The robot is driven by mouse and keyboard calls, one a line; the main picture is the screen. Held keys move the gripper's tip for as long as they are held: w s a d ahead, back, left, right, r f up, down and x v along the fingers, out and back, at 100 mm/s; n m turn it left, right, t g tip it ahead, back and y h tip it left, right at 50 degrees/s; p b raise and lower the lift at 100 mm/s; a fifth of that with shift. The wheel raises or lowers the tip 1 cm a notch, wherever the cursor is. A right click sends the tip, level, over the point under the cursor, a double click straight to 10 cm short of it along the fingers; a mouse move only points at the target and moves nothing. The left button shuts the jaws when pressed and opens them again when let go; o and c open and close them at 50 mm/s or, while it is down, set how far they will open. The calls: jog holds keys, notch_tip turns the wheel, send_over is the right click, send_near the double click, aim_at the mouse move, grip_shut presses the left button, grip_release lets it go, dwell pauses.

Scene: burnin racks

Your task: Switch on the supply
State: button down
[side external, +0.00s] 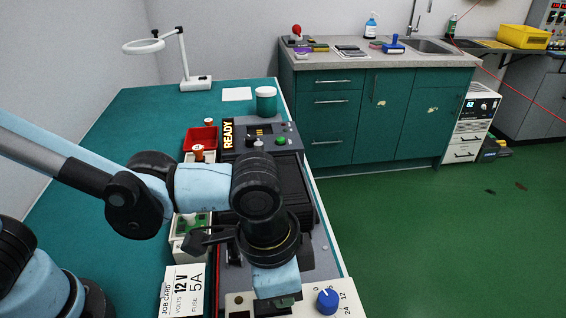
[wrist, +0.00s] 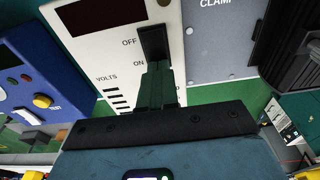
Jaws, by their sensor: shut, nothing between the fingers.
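The supply is a white-faced unit (side external: 240,304) at the bottom of the side view, with a blue knob (side external: 327,300) marked 0, 12 and 24. In the wrist view its white panel (wrist: 98,52) shows a dark display (wrist: 103,14) and the words OFF, ON and VOLTS. My gripper (wrist: 156,82) is shut and empty, its fingers over the panel just right of ON. A black block (wrist: 153,42) shows beside OFF at the fingertips; I cannot tell whether it is the switch or a fingertip, or whether they touch. In the side view my gripper (side external: 284,302) is over the supply's face.
A job card (side external: 183,292) reading 12 V and 5A lies left of the supply. A grey panel marked CLAMP (wrist: 215,40) adjoins it, and a blue unit (wrist: 38,85) stands at left. A READY sign (side external: 228,133) and red bin (side external: 201,139) are farther back.

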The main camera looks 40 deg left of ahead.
jog(key=shift+f, duration=0.15)
dwell(0.3)
jog(key=shift+s+a+r, duration=0.3)
jog(key=shift+s+a, duration=0.2)
dwell(0.4)
notch_tip(320, 180, up, 14)
jog(key=w+d, duration=0.1)
dwell(0.5)
jog(key=shift+w+d, duration=0.1)
